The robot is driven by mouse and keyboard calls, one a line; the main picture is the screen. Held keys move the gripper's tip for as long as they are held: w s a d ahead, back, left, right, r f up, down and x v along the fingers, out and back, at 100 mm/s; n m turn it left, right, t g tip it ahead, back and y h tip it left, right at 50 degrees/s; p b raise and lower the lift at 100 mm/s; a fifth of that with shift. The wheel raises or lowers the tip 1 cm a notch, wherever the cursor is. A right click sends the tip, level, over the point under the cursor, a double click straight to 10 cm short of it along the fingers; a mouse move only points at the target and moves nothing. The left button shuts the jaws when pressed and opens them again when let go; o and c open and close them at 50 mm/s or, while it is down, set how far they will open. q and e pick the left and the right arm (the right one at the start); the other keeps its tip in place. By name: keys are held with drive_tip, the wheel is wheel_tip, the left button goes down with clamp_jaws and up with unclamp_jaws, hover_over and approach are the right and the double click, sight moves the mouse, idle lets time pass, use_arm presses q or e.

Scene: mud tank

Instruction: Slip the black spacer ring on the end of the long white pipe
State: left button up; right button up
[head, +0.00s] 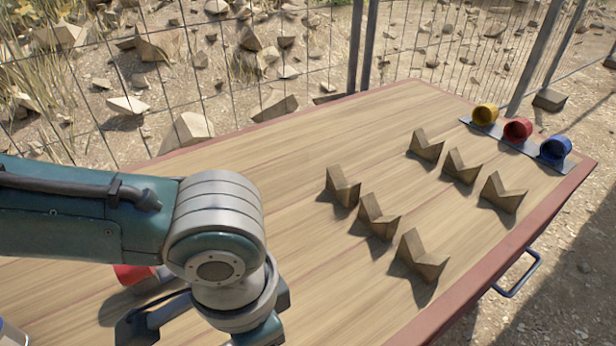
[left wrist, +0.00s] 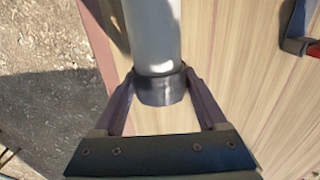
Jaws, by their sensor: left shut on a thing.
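In the left wrist view, the white pipe (left wrist: 153,30) comes in from the top and points towards my left gripper (left wrist: 161,88). The gripper is shut on the black spacer ring (left wrist: 160,92), one finger on each side. The ring sits at the near end of the pipe and appears to be around it; how far on it is, I cannot tell. My right gripper is in neither view.
Several wooden V-blocks (head: 378,218) stand in two rows on the table (head: 290,150). A red piece (head: 130,273) lies beside my arm. A wire fence runs behind.

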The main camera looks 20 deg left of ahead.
use_arm(q)
drive_tip(key=shift+s+a+p, duration=0.55)
drive_tip(key=shift+s+p, duration=0.15)
drive_tip(key=shift+s+a, duration=0.1)
drive_tip(key=shift+s+a+p, duration=0.6)
drive_tip(key=shift+s+p, duration=0.2)
drive_tip(key=shift+s, duration=0.1)
drive_tip(key=shift+s+a+p, duration=0.55)
drive_tip(key=shift+s, duration=0.05)
drive_tip(key=shift+s, duration=0.1)
drive_tip(key=o, duration=1)
drive_tip(key=shift+r, duration=0.1)
